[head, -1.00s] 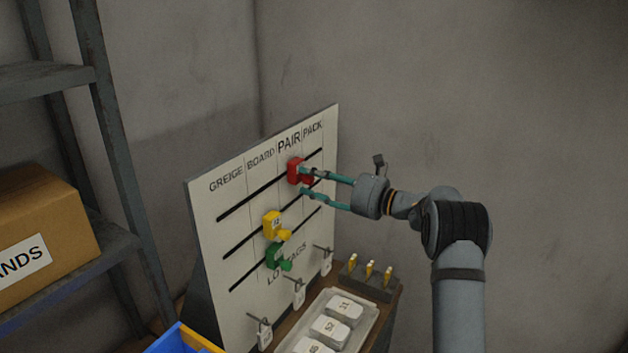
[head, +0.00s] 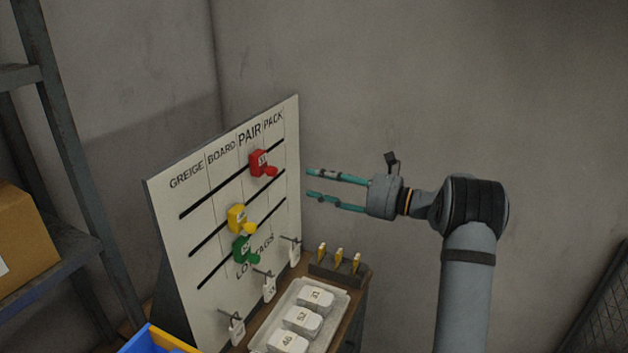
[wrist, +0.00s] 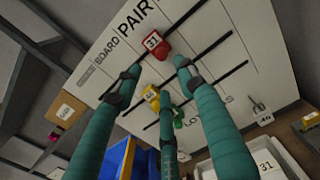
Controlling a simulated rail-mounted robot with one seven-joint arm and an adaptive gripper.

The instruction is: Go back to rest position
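My gripper (head: 322,183) is open and empty, to the right of the white board (head: 170,205) and apart from it. Its teal fingers point left toward the board. In the wrist view the spread fingers (wrist: 155,75) frame the board. A red slider marked 31 (head: 262,163) sits on the top slot, under PAIR; it also shows in the wrist view (wrist: 153,43). A yellow slider (head: 238,218) sits on the middle slot and a green slider (head: 243,249) on the bottom slot, both around the BOARD column.
A tray (head: 257,340) with several numbered white blocks lies on the bench below the board. A dark rack with brass-coloured pegs (head: 338,262) stands behind it. White tags (head: 268,288) hang on hooks low on the board. A blue bin (head: 150,340) is at the front; shelves stand left.

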